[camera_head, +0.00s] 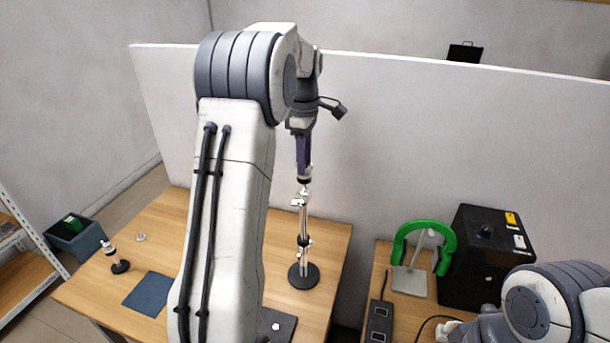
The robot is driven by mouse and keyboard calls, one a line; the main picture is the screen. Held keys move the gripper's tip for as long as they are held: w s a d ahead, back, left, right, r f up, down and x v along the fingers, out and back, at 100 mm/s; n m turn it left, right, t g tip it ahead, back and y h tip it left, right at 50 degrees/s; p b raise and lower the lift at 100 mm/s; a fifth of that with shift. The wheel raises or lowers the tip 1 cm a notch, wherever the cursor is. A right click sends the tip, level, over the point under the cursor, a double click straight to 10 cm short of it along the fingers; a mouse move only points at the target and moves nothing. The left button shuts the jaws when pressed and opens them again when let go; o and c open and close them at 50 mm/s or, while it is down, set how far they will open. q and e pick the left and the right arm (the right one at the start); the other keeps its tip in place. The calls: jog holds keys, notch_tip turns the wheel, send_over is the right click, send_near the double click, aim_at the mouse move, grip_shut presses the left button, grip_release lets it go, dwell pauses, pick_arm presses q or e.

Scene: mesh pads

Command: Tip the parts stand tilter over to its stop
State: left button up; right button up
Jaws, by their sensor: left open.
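A tall metal parts stand (302,240) stands upright on a round black base on the wooden table. It has small fittings along its rod and a pale and dark top part, which I take for the tilter (304,182). My left gripper (304,170) points down right at this top and is open. Its dark purple fingers hide part of the top, so I cannot tell whether they touch it. My left arm covers the middle of the table. My right arm shows at the lower right, with its gripper out of view.
A small tilted post (115,258) on a black base and a dark blue mat (148,293) are on the left of the table. A green arch (398,240) and a black box (480,265) stand on the right table. A white partition (380,130) rises behind.

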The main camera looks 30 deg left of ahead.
pick_arm(q)
jog(key=shift+f, duration=0.1)
grip_shut()
jog(key=shift+w+d+f+g+y, duration=0.1)
jog(key=shift+w+d+g+y, duration=0.05)
jog(key=shift+d+y, duration=0.4)
jog(key=shift+w+d+f+g+y, duration=0.1)
jog(key=shift+d+g+y, duration=0.05)
jog(key=shift+d+y, duration=0.35)
jog(key=shift+w+d+f+y, duration=0.1)
jog(key=shift+w+d+y, duration=0.05)
jog(key=shift+d+y, duration=0.4)
jog(key=shift+w+d+f+g+y+b, duration=0.2)
jog(key=shift+d+f+g+y+b, duration=0.2)
jog(key=shift+d+y, duration=0.4)
jog(key=shift+w+d+f+g+y+b, duration=0.25)
jog(key=shift+d+y+b, duration=0.25)
jog(key=shift+y, duration=0.5)
jog(key=shift+s, duration=0.1)
